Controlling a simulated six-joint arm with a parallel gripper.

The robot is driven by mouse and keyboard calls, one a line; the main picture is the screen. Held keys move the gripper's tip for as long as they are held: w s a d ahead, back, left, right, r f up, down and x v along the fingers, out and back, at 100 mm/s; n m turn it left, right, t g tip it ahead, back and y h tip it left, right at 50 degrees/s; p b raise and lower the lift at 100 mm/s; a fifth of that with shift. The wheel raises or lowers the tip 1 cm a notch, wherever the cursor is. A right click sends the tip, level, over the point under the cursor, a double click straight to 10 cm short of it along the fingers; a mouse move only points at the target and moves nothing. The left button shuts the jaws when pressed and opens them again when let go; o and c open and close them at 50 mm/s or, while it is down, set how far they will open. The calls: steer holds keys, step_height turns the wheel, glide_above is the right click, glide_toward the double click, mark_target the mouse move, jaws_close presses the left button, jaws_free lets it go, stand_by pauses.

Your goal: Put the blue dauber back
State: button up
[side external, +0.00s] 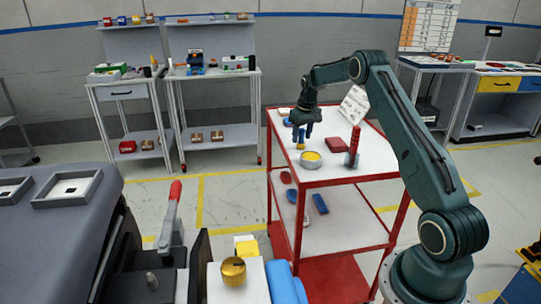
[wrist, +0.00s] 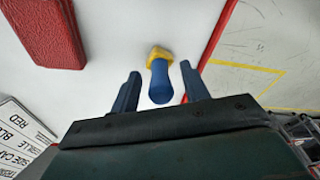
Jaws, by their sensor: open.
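The blue dauber (wrist: 161,85) has a blue handle and a yellow end, and in the wrist view it lies between my gripper's two fingers. Its yellow end is on the white cart top, and the handle points toward my gripper. My gripper (wrist: 161,69) is open, with a gap on each side of the handle. In the side view my gripper (side external: 302,132) points down over the left part of the red-framed cart (side external: 325,176). The dauber's yellow end (side external: 301,146) shows just below the fingers; its handle is mostly hidden there.
A round tin with yellow contents (side external: 311,160) stands close in front of my gripper. The cart's edge (wrist: 218,35) is near the dauber.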

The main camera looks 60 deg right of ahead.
mark_target(304, 145)
step_height(304, 145, up, 12)
steer(key=s, duration=0.1)
steer(key=shift+s+a, duration=0.3)
steer(key=shift+a, duration=0.05)
stand_by(0.7)
steer(key=s+a+r+n+t, duration=0.1)
steer(key=s+a+r, duration=0.2)
steer(key=a+r, duration=0.35)
steer(key=s+a+r, duration=0.3)
steer(key=a, duration=0.6)
steer(key=s+a+r+n+t, duration=0.1)
steer(key=s+a+r, duration=0.25)
steer(key=a, duration=0.45)
steer(key=s+a+f+n+t, duration=0.1)
steer(key=s+a+f, duration=0.1)
steer(key=s+a, duration=0.5)
steer(key=s+a+f+n+t, duration=0.1)
steer(key=s+a, duration=0.6)
steer(key=s, duration=0.7)
steer(key=shift+a+f+n+y, duration=0.3)
steer(key=shift+f, duration=0.5)
